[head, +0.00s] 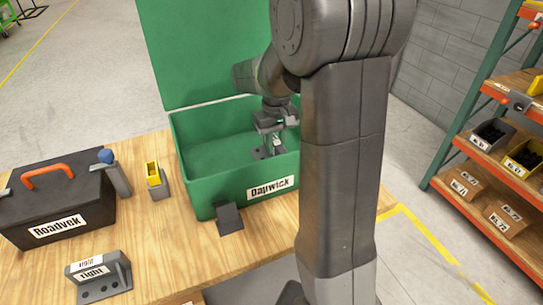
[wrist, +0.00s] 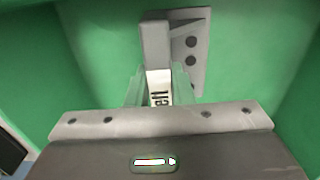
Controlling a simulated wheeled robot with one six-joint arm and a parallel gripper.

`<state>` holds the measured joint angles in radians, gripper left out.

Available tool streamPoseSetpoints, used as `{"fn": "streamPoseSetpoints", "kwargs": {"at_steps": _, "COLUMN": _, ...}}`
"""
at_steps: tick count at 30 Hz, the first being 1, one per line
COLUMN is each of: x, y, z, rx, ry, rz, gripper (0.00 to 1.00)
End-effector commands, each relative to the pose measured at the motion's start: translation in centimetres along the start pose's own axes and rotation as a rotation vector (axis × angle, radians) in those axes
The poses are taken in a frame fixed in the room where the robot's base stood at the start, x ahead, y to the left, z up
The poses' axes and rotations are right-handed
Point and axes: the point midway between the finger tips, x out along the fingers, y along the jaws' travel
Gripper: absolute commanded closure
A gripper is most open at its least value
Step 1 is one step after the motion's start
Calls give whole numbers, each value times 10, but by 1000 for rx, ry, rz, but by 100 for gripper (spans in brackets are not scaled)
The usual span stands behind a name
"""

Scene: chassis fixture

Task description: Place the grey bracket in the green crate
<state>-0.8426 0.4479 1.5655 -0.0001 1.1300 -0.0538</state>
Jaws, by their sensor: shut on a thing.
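The green crate (head: 225,180), labelled "Dapwick", stands on the wooden table with its lid raised at the back. My gripper (head: 272,136) reaches down into the crate at its right side. It is shut on a grey bracket (head: 262,153), which is inside the crate walls. In the wrist view the bracket (wrist: 190,45) shows a plate with dark holes and a white label between the fingers (wrist: 160,85). Green surrounds it there. I cannot tell whether the bracket touches the crate floor.
A black toolbox (head: 60,205) labelled "Roadvek" stands at the left. Another grey bracket (head: 100,277), labelled "right", lies in front. A yellow-topped block (head: 156,180), a blue-knobbed part (head: 115,175) and a dark grey block (head: 229,218) are near the crate. Shelving (head: 490,150) is at the right.

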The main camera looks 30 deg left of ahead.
Motion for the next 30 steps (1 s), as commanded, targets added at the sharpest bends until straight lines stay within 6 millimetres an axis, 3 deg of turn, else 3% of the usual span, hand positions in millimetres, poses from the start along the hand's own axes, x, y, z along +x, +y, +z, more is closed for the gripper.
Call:
{"fn": "streamPoseSetpoints", "kwargs": {"at_steps": 12, "x": 43, "y": 0, "z": 0, "rx": 0, "ry": 0, "rz": 0, "gripper": 100}}
{"fn": "streamPoseSetpoints", "kwargs": {"at_steps": 23, "x": 47, "y": 0, "z": -1, "rx": 0, "ry": 3, "rz": 0, "gripper": 100}}
{"fn": "streamPoseSetpoints", "kwargs": {"at_steps": 24, "x": 47, "y": 0, "z": 0, "rx": 0, "ry": 2, "rz": 0, "gripper": 75}}
{"fn": "streamPoseSetpoints", "kwargs": {"at_steps": 27, "x": 47, "y": 0, "z": 0, "rx": 0, "ry": 2, "rz": 0, "gripper": 57}}
{"fn": "streamPoseSetpoints", "kwargs": {"at_steps": 30, "x": 47, "y": 0, "z": 0, "rx": 0, "ry": 2, "rz": 0, "gripper": 57}}
